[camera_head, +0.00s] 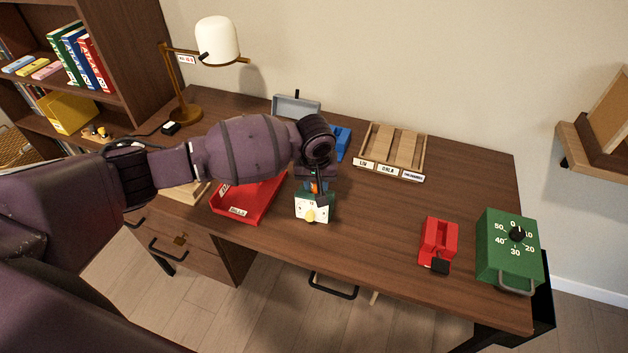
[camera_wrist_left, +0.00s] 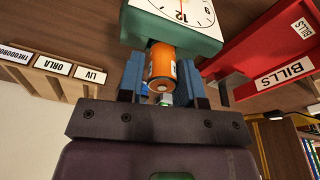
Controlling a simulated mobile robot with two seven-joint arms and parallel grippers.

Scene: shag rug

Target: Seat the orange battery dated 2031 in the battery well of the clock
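The clock (camera_head: 314,207), green with a white face, stands on the desk near its front edge; it also shows at the top of the left wrist view (camera_wrist_left: 150,28). My left gripper (camera_head: 315,187) is above and behind the clock. In the left wrist view, its two blue fingers (camera_wrist_left: 160,82) are shut on an orange battery (camera_wrist_left: 160,62). The battery's far end meets the clock's green body; I cannot tell how far it is inside the well. Its date is not readable. The well is hidden. My right gripper is not in view.
A red bills tray (camera_head: 245,207) is left of the clock. A wooden sorter with name labels (camera_head: 392,150) and a blue object (camera_head: 343,140) stand behind. A red device (camera_head: 438,240) and a green timer (camera_head: 508,250) are at right. The desk between clock and red device is clear.

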